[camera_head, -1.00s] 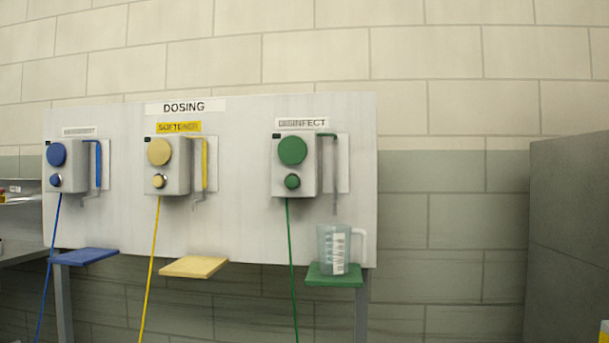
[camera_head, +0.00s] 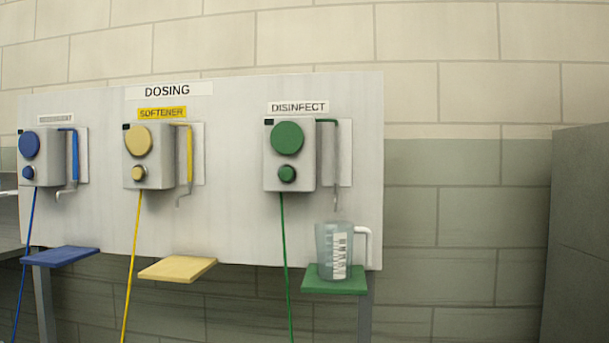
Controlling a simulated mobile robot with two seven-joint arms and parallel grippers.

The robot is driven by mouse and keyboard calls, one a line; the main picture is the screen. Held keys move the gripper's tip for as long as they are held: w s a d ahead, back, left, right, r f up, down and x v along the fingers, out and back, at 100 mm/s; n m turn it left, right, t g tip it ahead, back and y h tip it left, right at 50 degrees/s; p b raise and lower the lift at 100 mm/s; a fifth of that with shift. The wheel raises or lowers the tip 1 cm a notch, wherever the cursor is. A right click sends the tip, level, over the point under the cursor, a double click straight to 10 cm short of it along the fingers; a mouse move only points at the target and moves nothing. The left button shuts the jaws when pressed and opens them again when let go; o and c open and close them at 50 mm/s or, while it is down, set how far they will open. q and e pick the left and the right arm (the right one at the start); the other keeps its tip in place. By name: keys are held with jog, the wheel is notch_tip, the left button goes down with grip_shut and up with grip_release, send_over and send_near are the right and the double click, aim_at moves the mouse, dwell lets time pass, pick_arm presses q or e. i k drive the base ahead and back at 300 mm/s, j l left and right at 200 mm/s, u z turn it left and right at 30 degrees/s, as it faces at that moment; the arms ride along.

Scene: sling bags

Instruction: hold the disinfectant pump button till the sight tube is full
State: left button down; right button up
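The disinfectant pump (camera_head: 299,178) is a grey box on the right of the white dosing panel, under the DISINFECT label (camera_head: 299,107). It has a large green disc (camera_head: 287,138) and a smaller green button (camera_head: 287,174) below it. A clear jug (camera_head: 329,252) with a white handle stands upright on the green shelf (camera_head: 334,286) below the spout. I cannot tell a fill level in the tube. Neither gripper shows.
The softener pump (camera_head: 160,160) in yellow and a blue pump (camera_head: 38,160) are to the left. The yellow shelf (camera_head: 178,269) and blue shelf (camera_head: 60,256) are bare. A grey cabinet (camera_head: 580,240) stands at the right edge. Coloured hoses hang below the pumps.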

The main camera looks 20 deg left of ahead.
aim_at(287, 174)
jog(key=i+j+z, duration=0.25)
jog(key=i+j, duration=0.25)
jog(key=i+j+z, duration=0.25)
jog(key=i+j, duration=0.2)
jog(key=j, duration=0.15)
